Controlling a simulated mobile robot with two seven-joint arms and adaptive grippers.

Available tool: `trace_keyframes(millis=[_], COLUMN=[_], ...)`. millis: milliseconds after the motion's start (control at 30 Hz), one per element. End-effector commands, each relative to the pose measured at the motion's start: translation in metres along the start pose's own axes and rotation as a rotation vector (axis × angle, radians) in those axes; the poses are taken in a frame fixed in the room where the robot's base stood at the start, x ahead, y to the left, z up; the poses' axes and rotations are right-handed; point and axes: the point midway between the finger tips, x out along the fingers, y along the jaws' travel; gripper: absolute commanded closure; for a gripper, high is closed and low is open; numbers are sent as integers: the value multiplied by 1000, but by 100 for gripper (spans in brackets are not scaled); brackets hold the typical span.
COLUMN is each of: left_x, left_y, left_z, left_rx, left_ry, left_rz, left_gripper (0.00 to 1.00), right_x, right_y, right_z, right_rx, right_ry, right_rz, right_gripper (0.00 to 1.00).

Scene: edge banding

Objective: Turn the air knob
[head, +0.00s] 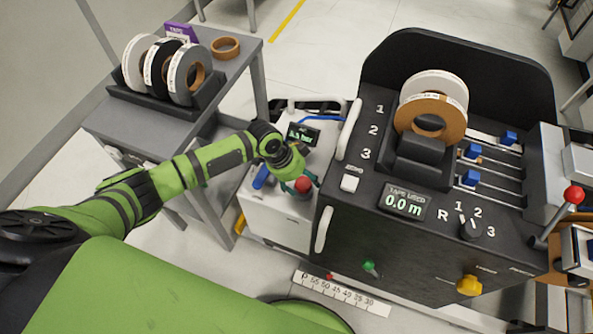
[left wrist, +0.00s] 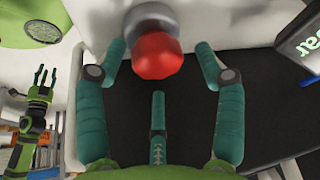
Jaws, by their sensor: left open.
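The air knob (head: 303,184) is red and stands on top of the white cabinet. It also shows in the left wrist view (left wrist: 158,56), with a grey part behind it. My left gripper (head: 300,179) is right at the knob, coming from above. In the left wrist view it is open (left wrist: 158,62), with teal fingers on the left and right of the knob and a third finger below; gaps show, so I see no grip. A small display (head: 303,134) reading in bar is behind the knob. My right gripper (left wrist: 46,76) shows small in the left wrist view, its fingers apart.
The black machine (head: 345,215) with tape reel, levers and yellow knob stands close on the right of the white cabinet (head: 275,215). A grey cart (head: 195,135) with tape rolls stands at the left. A blue handle (head: 261,177) is beside my left gripper.

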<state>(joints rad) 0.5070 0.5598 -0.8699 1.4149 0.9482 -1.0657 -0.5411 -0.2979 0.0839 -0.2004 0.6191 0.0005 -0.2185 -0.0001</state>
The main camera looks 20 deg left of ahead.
Motion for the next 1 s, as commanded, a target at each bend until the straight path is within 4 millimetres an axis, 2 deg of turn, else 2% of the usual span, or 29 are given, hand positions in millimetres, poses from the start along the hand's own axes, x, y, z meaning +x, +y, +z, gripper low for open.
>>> trace_keyframes(millis=[500, 700, 1000], left_x=[-97, -113, -115], left_y=[-1, -1, -1], left_z=[-2, -2, -3], left_rx=[1, 0, 0], left_ry=[3, 4, 4], left_rz=[-5, -3, -2], left_gripper=[31, 31, 31], right_x=[0, 0, 0], right_y=[-3, -3, -3], right_z=[1, 1, 1], right_rx=[2, 2, 2], right_ry=[-2, -2, -2], right_rz=[-4, -4, -4], right_gripper=[60, 60, 60])
